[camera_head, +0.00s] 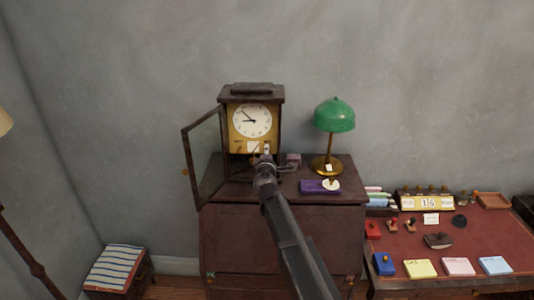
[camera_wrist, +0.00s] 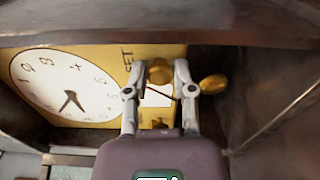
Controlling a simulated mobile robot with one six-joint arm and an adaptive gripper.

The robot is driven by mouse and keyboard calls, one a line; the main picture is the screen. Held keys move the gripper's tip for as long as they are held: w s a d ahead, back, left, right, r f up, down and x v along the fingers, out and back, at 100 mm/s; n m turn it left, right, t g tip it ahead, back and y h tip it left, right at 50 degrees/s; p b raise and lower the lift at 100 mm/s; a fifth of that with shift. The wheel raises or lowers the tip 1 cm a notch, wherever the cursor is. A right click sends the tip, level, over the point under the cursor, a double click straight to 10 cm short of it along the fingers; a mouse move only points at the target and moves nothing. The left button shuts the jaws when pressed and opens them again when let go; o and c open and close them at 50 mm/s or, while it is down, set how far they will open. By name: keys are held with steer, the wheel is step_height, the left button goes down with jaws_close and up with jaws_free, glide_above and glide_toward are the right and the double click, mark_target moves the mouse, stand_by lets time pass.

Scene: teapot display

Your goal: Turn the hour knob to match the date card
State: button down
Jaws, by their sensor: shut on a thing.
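The mantel clock (camera_head: 252,118) stands on the dark cabinet with its glass door (camera_head: 207,155) swung open to the left. Its white dial (camera_head: 252,121) has one hand pointing left and one up-left. In the wrist view, my gripper (camera_wrist: 160,71) is shut on a brass knob (camera_wrist: 159,74) on the gold plate, beside the lettering "SET". Another brass piece (camera_wrist: 213,84) sits just outside the right finger. A white card (camera_head: 254,147) is below the dial; its writing is too small to read. My gripper (camera_head: 265,162) also shows in the head view at the clock's lower front.
A green lamp (camera_head: 333,116) and a purple item (camera_head: 318,186) stand right of the clock on the cabinet (camera_head: 225,184). A desk (camera_head: 465,235) at the right holds a number calendar (camera_head: 425,202), stamps and coloured pads. The open door flanks my arm's left.

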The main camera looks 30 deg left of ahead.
steer(key=shift+m, duration=0.3)
steer(key=shift+c, duration=2.2)
jaws_free()
steer(key=v, duration=1.2)
